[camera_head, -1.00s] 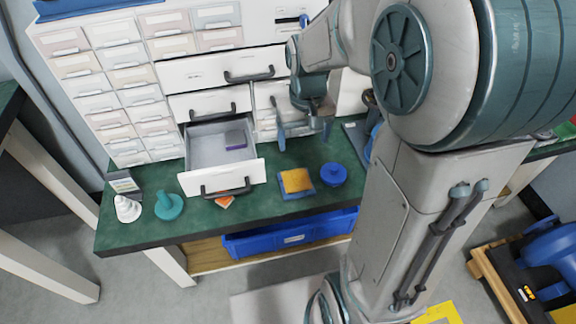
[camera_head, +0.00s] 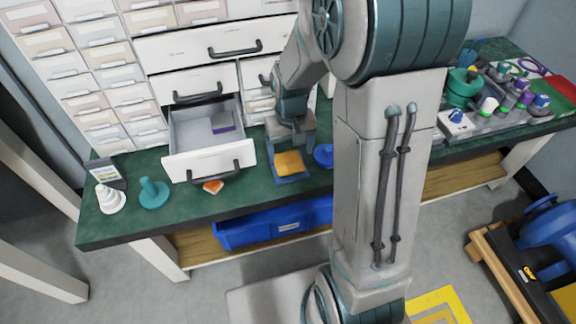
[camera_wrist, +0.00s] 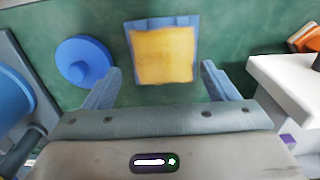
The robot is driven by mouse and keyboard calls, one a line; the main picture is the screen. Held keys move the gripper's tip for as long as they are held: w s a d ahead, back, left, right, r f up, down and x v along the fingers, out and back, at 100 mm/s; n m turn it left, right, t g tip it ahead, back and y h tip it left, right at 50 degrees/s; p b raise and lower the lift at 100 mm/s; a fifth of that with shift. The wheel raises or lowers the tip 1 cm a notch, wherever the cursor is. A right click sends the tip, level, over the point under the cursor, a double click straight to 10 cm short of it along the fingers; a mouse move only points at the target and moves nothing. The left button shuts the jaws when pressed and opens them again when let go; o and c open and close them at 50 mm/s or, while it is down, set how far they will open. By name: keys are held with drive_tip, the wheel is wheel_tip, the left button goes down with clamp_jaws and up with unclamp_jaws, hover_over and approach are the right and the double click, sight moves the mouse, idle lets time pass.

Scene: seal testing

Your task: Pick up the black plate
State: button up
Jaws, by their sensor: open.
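No plate that is plainly black shows in the current views. A blue-grey tray (camera_head: 291,179) with a yellow-orange pad (camera_head: 289,163) on it lies on the green bench. In the wrist view the tray (camera_wrist: 193,22) and pad (camera_wrist: 163,55) lie ahead of my fingers. My gripper (camera_wrist: 161,82) is open and empty, its fingers apart to either side of the pad's near edge. In the head view my gripper (camera_head: 290,138) is just behind the tray, above the bench. A dark edge (camera_wrist: 38,88) beside a blue rounded object shows at the wrist view's left; its shape is cut off.
A blue round knobbed piece (camera_wrist: 84,62) is beside the tray. An open drawer (camera_head: 211,163) holding a purple block (camera_head: 222,124) juts out beside my gripper. My arm hides part of the bench.

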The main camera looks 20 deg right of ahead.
sight(288, 163)
drive_tip(key=f, duration=0.1)
drive_tip(key=f+b, duration=0.1)
drive_tip(key=f, duration=0.2)
drive_tip(key=shift+a+f, duration=0.25)
drive_tip(key=shift+a, duration=0.05)
drive_tip(key=shift+r, duration=0.1)
drive_tip(key=c, duration=1.4)
drive_tip(key=shift+r, duration=0.1)
drive_tip(key=shift+c, duration=0.2)
